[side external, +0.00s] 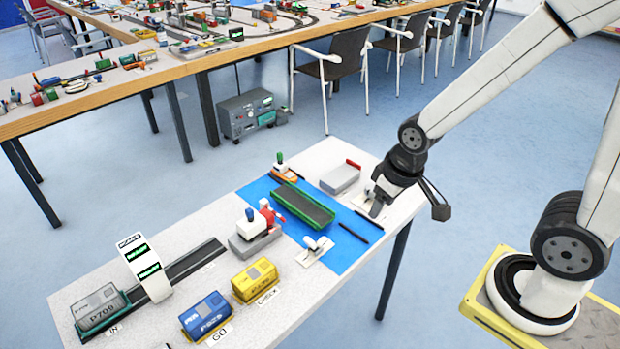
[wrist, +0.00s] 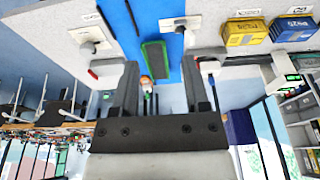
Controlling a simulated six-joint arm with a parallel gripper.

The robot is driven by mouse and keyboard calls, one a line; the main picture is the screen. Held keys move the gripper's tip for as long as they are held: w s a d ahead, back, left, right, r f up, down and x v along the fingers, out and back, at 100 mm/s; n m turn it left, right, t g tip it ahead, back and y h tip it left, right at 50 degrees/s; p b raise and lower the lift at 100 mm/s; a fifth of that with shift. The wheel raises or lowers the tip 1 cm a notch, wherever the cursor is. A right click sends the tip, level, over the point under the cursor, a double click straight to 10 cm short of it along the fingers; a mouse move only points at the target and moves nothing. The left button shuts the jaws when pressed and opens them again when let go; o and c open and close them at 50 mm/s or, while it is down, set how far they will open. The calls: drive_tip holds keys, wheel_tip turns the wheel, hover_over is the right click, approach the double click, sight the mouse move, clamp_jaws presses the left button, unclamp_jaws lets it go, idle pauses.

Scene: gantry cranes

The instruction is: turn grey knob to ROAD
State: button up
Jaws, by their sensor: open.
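Two pale plates, each bearing a small knob, lie at opposite edges of the blue mat. I cannot read ROAD on either plate. My gripper (side external: 408,208) is open and empty, its fingers spread beside the right plate; they also show in the wrist view (wrist: 160,68).
The blue mat (side external: 340,262) carries a green-edged dark barge (side external: 303,205) and an orange boat (side external: 286,172). A grey block with a red end (side external: 341,177) lies near my gripper. Yellow (side external: 255,279) and blue (side external: 206,316) blocks stand nearer the front.

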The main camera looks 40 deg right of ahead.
drive_tip(key=o, duration=0.5)
drive_tip(key=shift+o, duration=0.2)
drive_tip(key=m+g, duration=0.3)
drive_tip(key=m, duration=1.2)
hover_over(373, 185)
drive_tip(key=f, duration=1)
drive_tip(key=shift+s+a+f, duration=0.2)
drive_tip(key=shift+s+a, duration=0.05)
drive_tip(key=shift+a, duration=0.1)
drive_tip(key=shift+f, duration=0.15)
drive_tip(key=shift+f, duration=3.75)
drive_tip(key=c, duration=1.3)
